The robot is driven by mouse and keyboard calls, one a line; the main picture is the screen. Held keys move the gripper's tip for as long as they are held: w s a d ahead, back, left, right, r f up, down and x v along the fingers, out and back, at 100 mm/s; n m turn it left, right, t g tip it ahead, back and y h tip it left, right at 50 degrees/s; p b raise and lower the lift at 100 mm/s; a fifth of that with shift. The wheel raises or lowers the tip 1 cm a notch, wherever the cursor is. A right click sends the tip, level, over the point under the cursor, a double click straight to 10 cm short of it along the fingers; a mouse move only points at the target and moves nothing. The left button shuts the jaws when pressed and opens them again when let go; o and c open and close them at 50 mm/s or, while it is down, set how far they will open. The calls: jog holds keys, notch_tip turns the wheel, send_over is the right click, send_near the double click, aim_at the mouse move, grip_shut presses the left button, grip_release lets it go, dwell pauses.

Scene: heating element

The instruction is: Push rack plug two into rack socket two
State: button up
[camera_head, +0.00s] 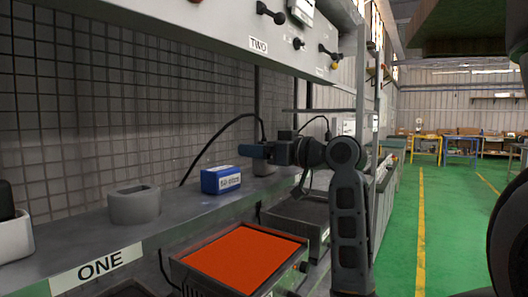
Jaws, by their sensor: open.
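My gripper (250,151) reaches in from the right over the rack shelf, its jaws pointing left. It is open, seen side-on, and the gap between its fingers is hard to see. A black cable (213,143) rises from the back of the shelf and curves down behind my gripper. Its end, where a plug may be, is hidden. A grey rounded block (265,169) stands on the shelf just below and behind my gripper, partly hidden. A similar hollow grey block (134,206) stands further left. I cannot tell which part is rack socket two.
A blue box (221,180) with a white label sits on the shelf below and left of my gripper. An orange-topped heating tray (241,262) lies below. The shelf edge carries a ONE label (98,268); the overhead panel (200,24) carries TWO. Green floor lies open right.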

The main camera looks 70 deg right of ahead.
jog(key=shift+w, duration=0.1)
jog(key=c, duration=1.1)
jog(key=shift+o, duration=0.2)
